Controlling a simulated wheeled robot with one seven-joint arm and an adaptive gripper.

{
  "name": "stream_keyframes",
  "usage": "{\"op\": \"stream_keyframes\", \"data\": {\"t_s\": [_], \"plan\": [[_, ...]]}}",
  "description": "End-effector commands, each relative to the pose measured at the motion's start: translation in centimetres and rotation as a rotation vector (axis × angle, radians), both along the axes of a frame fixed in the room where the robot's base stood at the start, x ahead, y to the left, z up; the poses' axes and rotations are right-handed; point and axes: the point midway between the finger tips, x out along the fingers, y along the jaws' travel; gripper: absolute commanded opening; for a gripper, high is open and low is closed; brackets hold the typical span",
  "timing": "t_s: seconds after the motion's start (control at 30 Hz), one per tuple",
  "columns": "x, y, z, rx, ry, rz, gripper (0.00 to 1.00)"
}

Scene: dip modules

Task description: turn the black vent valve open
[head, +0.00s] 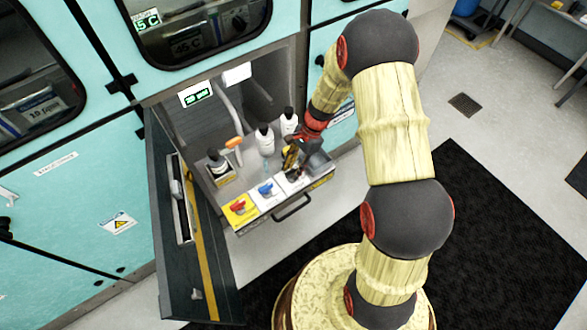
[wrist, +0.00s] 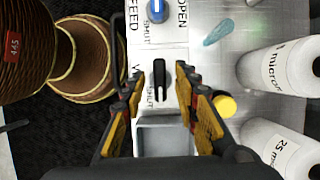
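The black vent valve (wrist: 161,80) shows in the wrist view as a narrow black handle on a white panel (wrist: 176,56). Its long side runs up and down the picture, with a SHUT label at its lower left. My gripper (wrist: 160,88) is open, with one finger on each side of the handle. I see gaps between handle and fingers. In the head view my gripper (head: 291,158) is over the right end of the drawer's front panel, and the black valve is mostly hidden there.
A blue valve (head: 267,188) and a red valve (head: 240,207) stand left of it on the drawer front. White bottles (head: 264,138) stand behind. A grey open box (wrist: 165,137) is close below the handle. The cabinet door (head: 190,230) hangs open at left.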

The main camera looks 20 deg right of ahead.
Motion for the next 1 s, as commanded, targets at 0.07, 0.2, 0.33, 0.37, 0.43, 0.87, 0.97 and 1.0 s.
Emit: {"op": "stream_keyframes", "data": {"t_s": [0.07,0.2,0.33,0.37,0.43,0.87,0.97,1.0], "plan": [[0.02,0.02,-0.04,0.000,0.000,0.000,0.30],[0.02,0.01,0.00,0.000,-0.001,0.000,0.30],[0.02,0.01,0.00,0.000,-0.001,0.000,0.23],[0.02,0.01,0.00,0.000,-0.001,0.000,0.22],[0.02,0.01,0.00,0.000,-0.001,0.000,0.18],[0.03,0.00,0.01,0.000,-0.001,0.000,0.00],[0.03,0.00,0.01,0.000,-0.001,0.000,0.00],[0.03,0.00,0.01,0.000,-0.001,0.000,0.00]]}}
